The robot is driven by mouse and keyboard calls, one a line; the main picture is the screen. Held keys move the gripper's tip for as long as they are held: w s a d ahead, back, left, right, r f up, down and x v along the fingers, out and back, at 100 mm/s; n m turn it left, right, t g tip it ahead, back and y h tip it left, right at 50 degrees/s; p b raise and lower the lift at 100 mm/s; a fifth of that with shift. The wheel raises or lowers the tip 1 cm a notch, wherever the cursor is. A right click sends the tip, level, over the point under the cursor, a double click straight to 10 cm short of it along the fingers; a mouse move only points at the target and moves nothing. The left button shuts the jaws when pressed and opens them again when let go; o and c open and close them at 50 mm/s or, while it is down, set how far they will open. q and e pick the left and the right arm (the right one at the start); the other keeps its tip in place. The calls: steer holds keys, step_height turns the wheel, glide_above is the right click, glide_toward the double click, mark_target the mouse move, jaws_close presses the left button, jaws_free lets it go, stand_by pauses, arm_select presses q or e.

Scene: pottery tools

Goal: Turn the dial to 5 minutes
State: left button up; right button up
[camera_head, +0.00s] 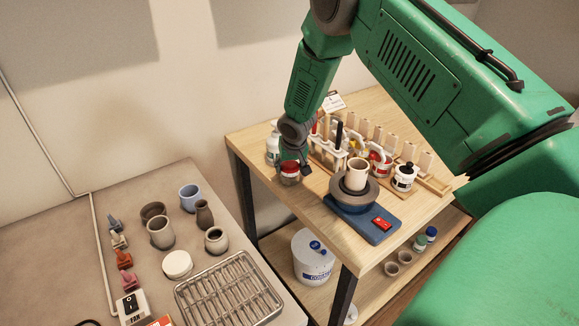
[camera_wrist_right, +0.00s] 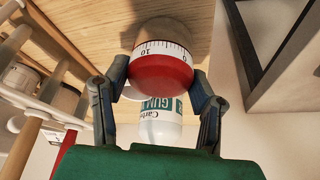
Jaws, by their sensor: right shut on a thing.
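The dial is a round timer with a red cap and a white scale band. In the right wrist view the timer (camera_wrist_right: 161,70) sits between my right gripper's fingers (camera_wrist_right: 160,92), and the numbers 10 and 0 show on its band. My right gripper is shut on the red part. In the head view the timer (camera_head: 290,170) stands on the wooden table (camera_head: 255,145) near its left edge, with my right gripper (camera_head: 292,160) over it. The pointer mark on the timer is not clear. My left gripper is not in view.
A white bottle (camera_head: 272,148) stands close behind the timer, and a tool rack (camera_head: 328,150) is to its right. A blue pottery wheel (camera_head: 352,200) with a cup is in front right. Pots and a wire rack (camera_head: 228,290) are on the grey table.

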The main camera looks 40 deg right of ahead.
steer(key=o, duration=1.2)
steer(key=shift+c, duration=0.2)
steer(key=v, duration=1.1)
steer(key=shift+r, duration=0.35)
steer(key=shift+s, duration=0.1)
